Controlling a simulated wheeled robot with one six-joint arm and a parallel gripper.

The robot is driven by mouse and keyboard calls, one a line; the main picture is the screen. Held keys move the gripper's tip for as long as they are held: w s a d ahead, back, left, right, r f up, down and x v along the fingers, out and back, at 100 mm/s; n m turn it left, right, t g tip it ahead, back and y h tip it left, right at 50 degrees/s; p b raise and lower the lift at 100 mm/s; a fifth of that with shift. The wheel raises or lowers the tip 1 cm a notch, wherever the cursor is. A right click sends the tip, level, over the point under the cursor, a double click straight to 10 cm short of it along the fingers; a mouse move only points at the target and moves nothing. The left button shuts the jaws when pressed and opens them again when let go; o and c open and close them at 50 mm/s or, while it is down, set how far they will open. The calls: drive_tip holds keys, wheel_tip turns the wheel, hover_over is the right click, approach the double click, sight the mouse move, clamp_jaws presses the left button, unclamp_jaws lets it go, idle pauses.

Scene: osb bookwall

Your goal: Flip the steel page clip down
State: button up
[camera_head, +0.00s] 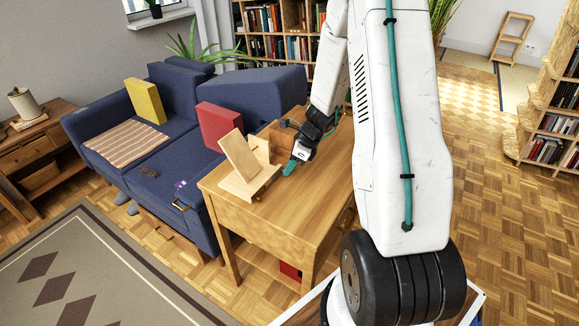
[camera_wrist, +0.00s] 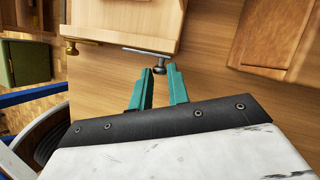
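The steel page clip (camera_wrist: 145,51) is a thin grey bar with a small dark knob (camera_wrist: 160,70), at the front edge of a light wooden book stand (camera_wrist: 110,18) in the wrist view. In the head view the book stand (camera_head: 240,156) has a tilted back panel and sits on a wooden table (camera_head: 262,222); the clip is too small to make out there. My gripper (camera_wrist: 161,72) has two teal fingers, apart, with the knob between or just beyond their tips. I cannot tell if they touch it. In the head view my gripper (camera_head: 293,167) is just right of the stand.
A blue sofa (camera_head: 180,118) with a red cushion (camera_head: 219,125) and a yellow cushion (camera_head: 145,101) stands left of the table. A brown wooden piece (camera_wrist: 272,35) is at the upper right of the wrist view. Bare tabletop lies right of my gripper.

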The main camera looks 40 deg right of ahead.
drive_tip(key=o, duration=0.3)
drive_tip(key=v, duration=0.7)
drive_tip(key=shift+s+d+r, duration=0.15)
drive_tip(key=shift+d+r, duration=0.05)
drive_tip(key=shift+r, duration=0.15)
